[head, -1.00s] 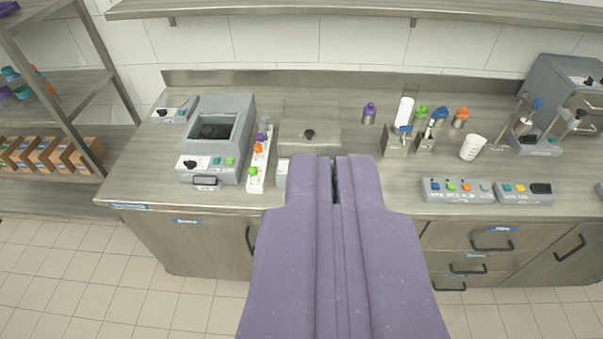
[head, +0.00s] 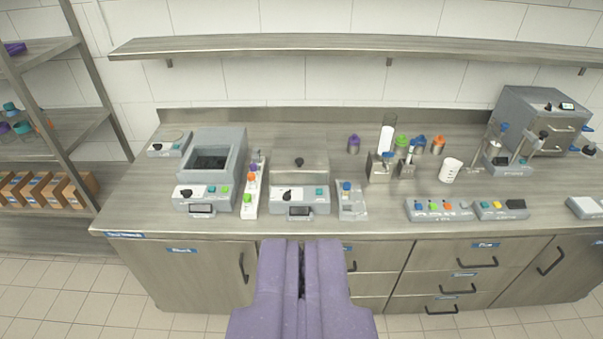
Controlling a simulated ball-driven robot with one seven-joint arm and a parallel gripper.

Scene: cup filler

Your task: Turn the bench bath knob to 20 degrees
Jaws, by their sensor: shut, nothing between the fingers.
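My purple gripper (head: 301,243) is shut and empty. It shows below the bench's front edge in the picture, nearly in line with the lidded unit, apart from both knobs.
A narrow white strip with coloured caps (head: 251,190) stands between the two units. A small grey box with a blue button (head: 350,198) is right of the lidded unit. Bottles, a white beaker (head: 450,170) and button panels (head: 439,208) stand farther right. A shelf (head: 370,43) overhangs the bench.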

